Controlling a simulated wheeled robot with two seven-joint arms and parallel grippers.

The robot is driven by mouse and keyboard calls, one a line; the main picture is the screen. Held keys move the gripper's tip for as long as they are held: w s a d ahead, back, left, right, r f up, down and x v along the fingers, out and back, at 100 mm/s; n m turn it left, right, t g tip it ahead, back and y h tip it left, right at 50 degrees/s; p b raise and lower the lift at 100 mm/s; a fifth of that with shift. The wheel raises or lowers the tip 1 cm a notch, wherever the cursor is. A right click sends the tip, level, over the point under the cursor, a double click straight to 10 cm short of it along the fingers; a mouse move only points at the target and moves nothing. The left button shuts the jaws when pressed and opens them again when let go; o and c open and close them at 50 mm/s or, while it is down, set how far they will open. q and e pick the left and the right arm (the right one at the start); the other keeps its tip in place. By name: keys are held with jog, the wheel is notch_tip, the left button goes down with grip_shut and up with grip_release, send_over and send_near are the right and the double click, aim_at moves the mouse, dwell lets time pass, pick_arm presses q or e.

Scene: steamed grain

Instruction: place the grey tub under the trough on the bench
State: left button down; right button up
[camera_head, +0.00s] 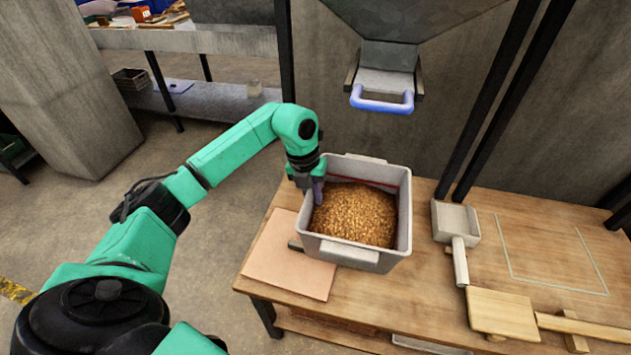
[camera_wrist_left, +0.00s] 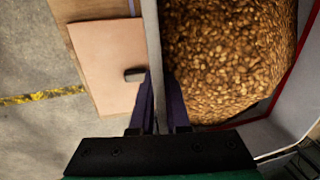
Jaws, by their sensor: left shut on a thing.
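The grey tub (camera_head: 402,215) stands on the left part of the wooden bench (camera_head: 430,285), filled with brown grain (camera_head: 354,214). The trough (camera_head: 384,82), with a blue handle (camera_head: 381,101), hangs above and behind the tub. My left gripper (camera_head: 318,190) is at the tub's left wall. In the left wrist view, its two purple fingers (camera_wrist_left: 164,105) are on either side of that wall (camera_wrist_left: 153,45), shut on it, with grain (camera_wrist_left: 225,55) to the right. My right gripper is not in view.
A pinkish board (camera_head: 288,258) lies at the bench's left end, partly under the tub. A grey scoop (camera_head: 456,225), a wooden paddle (camera_head: 506,312) and a marked outline (camera_head: 550,255) are to the right. Dark posts (camera_head: 490,105) rise behind the bench. A cluttered shelf (camera_head: 190,40) stands back left.

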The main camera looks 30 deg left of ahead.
aim_at(315, 222)
pick_arm(q)
notch_tip(315, 222, down, 8)
jog(key=shift+w+d+r, duration=0.15)
jog(key=shift+r, duration=0.1)
jog(key=c, duration=1.3)
grip_release()
jog(key=shift+s+f, duration=0.25)
jog(key=shift+f, duration=0.05)
jog(key=o, duration=0.4)
jog(key=shift+r, duration=0.1)
jog(key=r, duration=0.4)
jog(key=a+r, duration=0.1)
jog(key=r, duration=0.3)
jog(key=a+r, duration=0.1)
jog(key=r, duration=0.3)
jog(key=shift+s+a, duration=0.1)
jog(key=shift+s, duration=0.1)
